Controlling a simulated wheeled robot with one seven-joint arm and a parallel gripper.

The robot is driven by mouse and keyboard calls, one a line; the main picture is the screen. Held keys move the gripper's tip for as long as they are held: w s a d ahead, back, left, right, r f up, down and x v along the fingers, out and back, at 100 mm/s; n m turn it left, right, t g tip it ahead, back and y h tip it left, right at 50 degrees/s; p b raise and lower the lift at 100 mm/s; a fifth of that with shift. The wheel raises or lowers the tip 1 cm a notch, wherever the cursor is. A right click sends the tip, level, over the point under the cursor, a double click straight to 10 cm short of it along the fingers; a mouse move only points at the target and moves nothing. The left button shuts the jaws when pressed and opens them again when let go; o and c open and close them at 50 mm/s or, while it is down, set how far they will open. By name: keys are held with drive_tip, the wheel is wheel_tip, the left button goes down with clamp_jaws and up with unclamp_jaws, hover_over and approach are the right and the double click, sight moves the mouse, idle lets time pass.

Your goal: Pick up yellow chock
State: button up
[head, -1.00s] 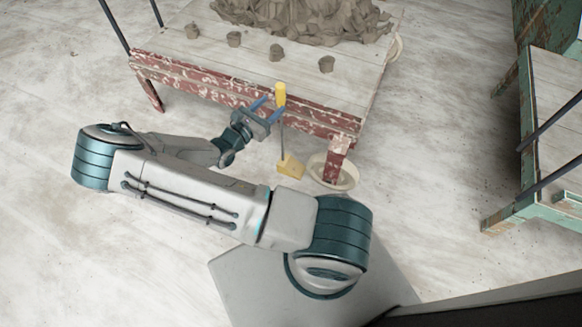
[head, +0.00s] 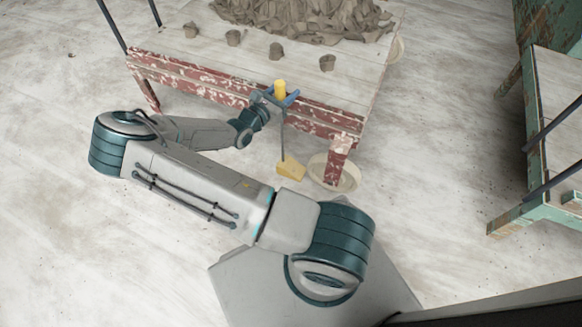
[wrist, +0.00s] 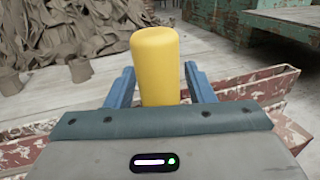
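The yellow chock (head: 290,168) is a wedge on the floor beside the front right leg of the red table. A thin dark rod rises from it to a yellow handle (head: 280,87), which stands upright in front of the table edge. My gripper (head: 277,97) is at the handle. In the wrist view, the handle (wrist: 158,62) stands between the two blue fingers (wrist: 158,85), with a visible gap on each side. The gripper is open. The handle's lower end is hidden behind the gripper body in the wrist view.
The worn red table (head: 215,83) holds a clay heap (head: 305,18) and several small clay lumps. A green bench (head: 560,95) stands at the right. Floor between them is clear.

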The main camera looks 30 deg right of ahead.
clamp_jaws()
drive_tip(key=shift+r, duration=0.15)
